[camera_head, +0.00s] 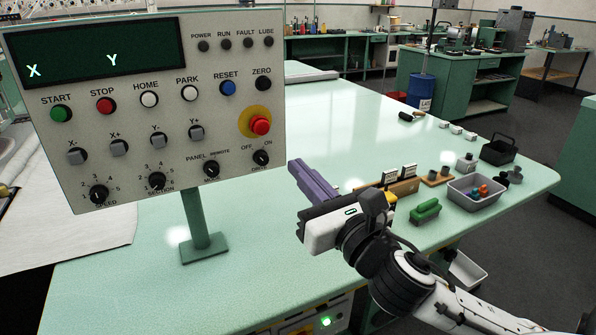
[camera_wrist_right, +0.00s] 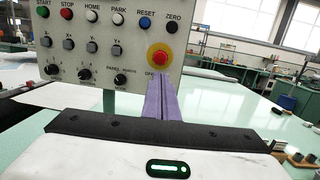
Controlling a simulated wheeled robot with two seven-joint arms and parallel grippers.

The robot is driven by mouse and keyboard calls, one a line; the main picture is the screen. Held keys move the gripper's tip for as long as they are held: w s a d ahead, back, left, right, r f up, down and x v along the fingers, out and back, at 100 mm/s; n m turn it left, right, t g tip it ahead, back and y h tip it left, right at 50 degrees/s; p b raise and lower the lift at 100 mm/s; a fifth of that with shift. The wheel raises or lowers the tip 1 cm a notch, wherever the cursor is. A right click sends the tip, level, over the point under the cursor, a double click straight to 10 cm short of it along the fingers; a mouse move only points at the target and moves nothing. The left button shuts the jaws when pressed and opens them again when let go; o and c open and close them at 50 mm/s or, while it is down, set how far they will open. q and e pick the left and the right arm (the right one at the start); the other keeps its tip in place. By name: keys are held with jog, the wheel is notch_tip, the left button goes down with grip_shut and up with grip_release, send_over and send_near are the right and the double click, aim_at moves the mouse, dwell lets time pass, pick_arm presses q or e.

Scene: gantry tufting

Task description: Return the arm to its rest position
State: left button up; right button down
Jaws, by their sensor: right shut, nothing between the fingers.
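My right gripper (camera_head: 308,183) has purple fingers and is shut and empty, held above the green table, to the right of the control panel (camera_head: 150,110). In the right wrist view its purple fingers (camera_wrist_right: 164,100) point toward the panel, below the red stop button (camera_wrist_right: 160,59) on its yellow ring. Whether the fingertips touch the panel cannot be told there; in the head view they appear apart from it. The panel has a dark display reading X and Y, coloured buttons, toggles and knobs. My left gripper is not in view.
The panel stands on a green post (camera_head: 200,222) on the table (camera_head: 320,115). Near my right arm are a green block (camera_head: 425,211), a grey tray (camera_head: 478,200) with small coloured items, and a black basket (camera_head: 498,150). White fabric (camera_head: 75,200) lies at left. The table's middle is clear.

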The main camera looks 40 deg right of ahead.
jog(key=s+f+m+g, duration=0.4)
jog(key=f+m, duration=0.5)
jog(key=f, duration=0.1)
jog(key=s+f+m+g, duration=0.3)
jog(key=f+m+g, duration=0.1)
jog(key=f+m, duration=0.55)
jog(key=s+a+f+m+g+y, duration=0.2)
jog(key=s+a+f+m+g, duration=0.25)
jog(key=s+f+m, duration=0.3)
jog(key=s+a+f+m+g+y, duration=0.1)
jog(key=s+a+f+m+g, duration=0.2)
jog(key=s+a+f+m, duration=0.4)
jog(key=w+a+f+t+y, duration=0.1)
jog(key=a+f+t, duration=0.1)
jog(key=f, duration=0.3)
jog(key=w+a+f+t+y, duration=0.1)
jog(key=w+a+f+t, duration=0.1)
jog(key=f, duration=0.4)
jog(key=shift+w+n+t, duration=0.3)
jog(key=shift+n+t, duration=0.1)
jog(key=shift+t, duration=0.05)
jog(key=shift+d+f, duration=0.1)
